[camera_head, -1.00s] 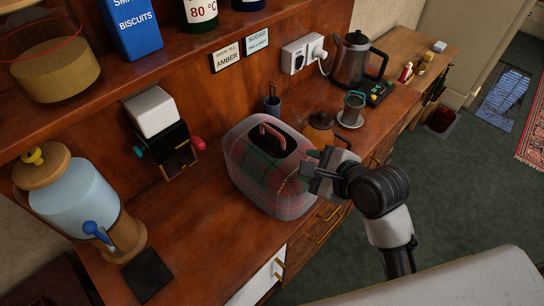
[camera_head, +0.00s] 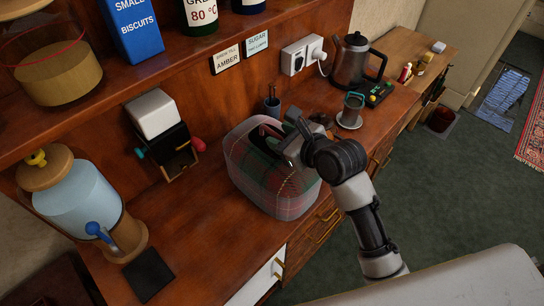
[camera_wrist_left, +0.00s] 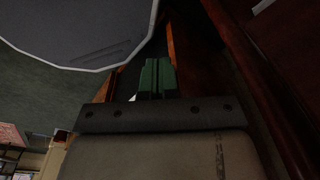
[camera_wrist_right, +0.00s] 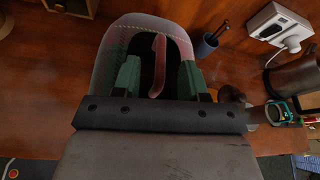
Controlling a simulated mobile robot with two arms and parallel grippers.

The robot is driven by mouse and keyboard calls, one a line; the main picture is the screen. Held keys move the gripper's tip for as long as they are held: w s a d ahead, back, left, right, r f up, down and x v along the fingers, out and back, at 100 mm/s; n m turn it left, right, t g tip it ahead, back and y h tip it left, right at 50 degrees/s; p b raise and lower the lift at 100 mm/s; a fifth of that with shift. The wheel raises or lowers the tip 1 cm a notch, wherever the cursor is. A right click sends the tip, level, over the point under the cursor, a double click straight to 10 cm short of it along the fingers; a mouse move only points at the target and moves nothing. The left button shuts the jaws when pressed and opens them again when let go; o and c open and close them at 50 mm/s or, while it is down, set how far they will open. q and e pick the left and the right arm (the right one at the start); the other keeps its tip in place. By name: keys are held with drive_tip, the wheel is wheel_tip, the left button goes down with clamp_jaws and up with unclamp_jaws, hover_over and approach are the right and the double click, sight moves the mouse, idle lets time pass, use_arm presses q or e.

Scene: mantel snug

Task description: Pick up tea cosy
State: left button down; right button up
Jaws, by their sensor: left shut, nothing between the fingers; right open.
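The tea cosy (camera_head: 262,178) is a plaid, rounded cover in red, green and grey, standing upright on the wooden counter. It has a dark top opening with a reddish loop handle, partly hidden by my right gripper in the head view. My right gripper (camera_head: 284,139) is open above the cosy's top. In the right wrist view its green fingers (camera_wrist_right: 157,80) stand on either side of the loop handle (camera_wrist_right: 158,62), over the cosy (camera_wrist_right: 112,45). Whether they touch it I cannot tell. My left gripper (camera_wrist_left: 157,76) is shut and empty in the left wrist view, away from the cosy.
A drinks dispenser (camera_head: 85,200) and a small black-and-white machine (camera_head: 160,130) stand left of the cosy. A blue cup (camera_head: 272,106) is behind it. A press (camera_head: 351,110) and a kettle (camera_head: 352,62) stand to the right. A shelf overhangs the counter's back.

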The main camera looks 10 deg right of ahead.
sight(277, 135)
drive_tip(key=x, duration=0.3)
drive_tip(key=shift+w+f, duration=0.15)
drive_tip(key=shift+c, duration=0.2)
clamp_jaws()
